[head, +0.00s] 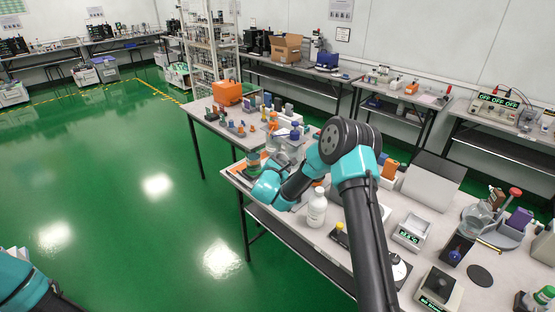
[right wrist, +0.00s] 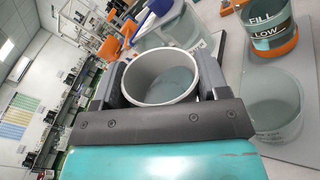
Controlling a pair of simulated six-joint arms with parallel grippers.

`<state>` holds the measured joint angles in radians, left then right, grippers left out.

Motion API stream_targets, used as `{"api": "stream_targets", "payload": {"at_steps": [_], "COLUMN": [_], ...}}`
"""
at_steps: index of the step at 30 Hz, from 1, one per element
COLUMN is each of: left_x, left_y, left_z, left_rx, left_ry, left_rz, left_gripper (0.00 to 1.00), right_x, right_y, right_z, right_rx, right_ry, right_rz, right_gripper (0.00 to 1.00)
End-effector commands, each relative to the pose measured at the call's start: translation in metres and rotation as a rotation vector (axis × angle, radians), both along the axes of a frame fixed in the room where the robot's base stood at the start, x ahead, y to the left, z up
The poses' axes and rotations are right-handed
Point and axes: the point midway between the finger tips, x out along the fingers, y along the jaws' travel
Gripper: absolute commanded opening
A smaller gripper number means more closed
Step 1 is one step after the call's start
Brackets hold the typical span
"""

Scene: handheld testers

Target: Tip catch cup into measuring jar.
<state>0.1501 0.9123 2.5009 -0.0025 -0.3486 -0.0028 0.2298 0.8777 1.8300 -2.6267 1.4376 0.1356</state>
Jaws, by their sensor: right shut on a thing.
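In the right wrist view, my right gripper (right wrist: 162,77) is shut on the catch cup (right wrist: 160,92), a round grey cup with a pale rim. One finger is on each side of it. The cup's mouth faces the camera; a grey-teal surface shows inside, and I cannot tell whether it is liquid. A clear jar marked FILL and LOW (right wrist: 268,28), seemingly the measuring jar, stands at upper right with orange around its lower part, apart from the cup. In the head view my right wrist is over the bench's left end and hides the fingers. My left gripper is out of frame.
A clear round vessel (right wrist: 274,108) shows below the marked jar. A clear box (right wrist: 172,28) is beyond the cup. In the head view, a white bottle (head: 317,208), a scale-like device (head: 411,232) and other testers crowd the bench. Green floor lies left of it.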

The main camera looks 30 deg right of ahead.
Motion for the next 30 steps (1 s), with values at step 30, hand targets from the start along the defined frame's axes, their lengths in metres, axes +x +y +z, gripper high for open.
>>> {"api": "stream_targets", "payload": {"at_steps": [30], "left_x": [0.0], "left_y": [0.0], "left_z": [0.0], "left_rx": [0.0], "left_ry": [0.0], "left_rz": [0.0], "left_gripper": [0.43], "right_x": [-0.008], "right_y": [-0.005], "right_z": [-0.012], "right_rx": [0.074], "right_ry": [-0.077], "right_rz": [0.0], "right_gripper": [0.42]}}
